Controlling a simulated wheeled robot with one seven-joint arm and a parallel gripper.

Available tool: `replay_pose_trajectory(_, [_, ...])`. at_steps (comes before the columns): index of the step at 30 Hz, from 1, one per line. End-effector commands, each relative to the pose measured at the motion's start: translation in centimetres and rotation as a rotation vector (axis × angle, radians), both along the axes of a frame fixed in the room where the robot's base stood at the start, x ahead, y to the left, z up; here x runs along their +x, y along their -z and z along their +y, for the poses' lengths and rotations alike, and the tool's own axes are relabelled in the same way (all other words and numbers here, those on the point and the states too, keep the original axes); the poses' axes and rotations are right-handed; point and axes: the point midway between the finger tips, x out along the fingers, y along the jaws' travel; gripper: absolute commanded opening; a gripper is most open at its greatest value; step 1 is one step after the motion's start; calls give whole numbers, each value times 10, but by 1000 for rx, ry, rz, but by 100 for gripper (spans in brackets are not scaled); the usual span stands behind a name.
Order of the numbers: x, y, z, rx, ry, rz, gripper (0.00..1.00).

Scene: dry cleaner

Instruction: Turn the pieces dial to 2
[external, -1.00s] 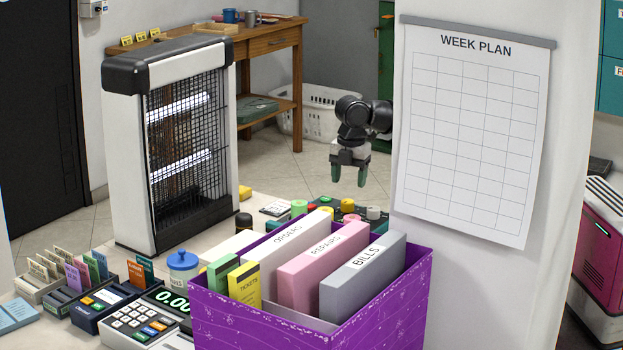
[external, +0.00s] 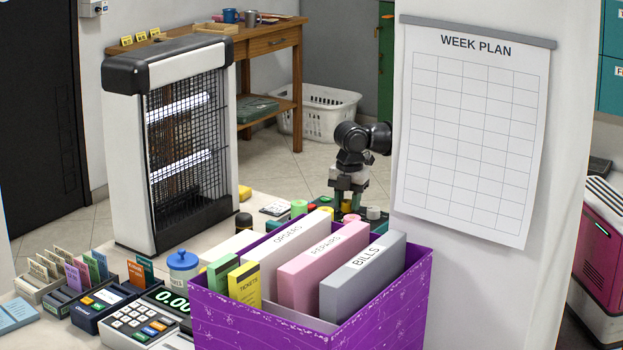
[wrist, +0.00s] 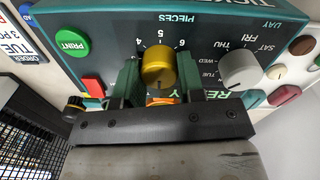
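The yellow pieces dial (wrist: 158,68) is in the upper middle of the wrist view, on a dark green ticket machine (wrist: 100,20).
A grey day dial (wrist: 240,68) stands just right of my fingers. A green PRINT button (wrist: 71,42) and a red button (wrist: 93,86) lie to the left. In the external view a purple box of files (external: 310,335) stands in front, and a wall with a week plan (external: 470,130) is close right.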

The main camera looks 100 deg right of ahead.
Motion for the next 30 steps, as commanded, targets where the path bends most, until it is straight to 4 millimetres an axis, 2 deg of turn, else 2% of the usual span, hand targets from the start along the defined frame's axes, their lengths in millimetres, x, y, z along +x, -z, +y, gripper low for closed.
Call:
replay_pose_trajectory(14, [0,0,0,0,67,1,12])
replay_pose_trajectory(30, [1,0,0,0,487,0,12])
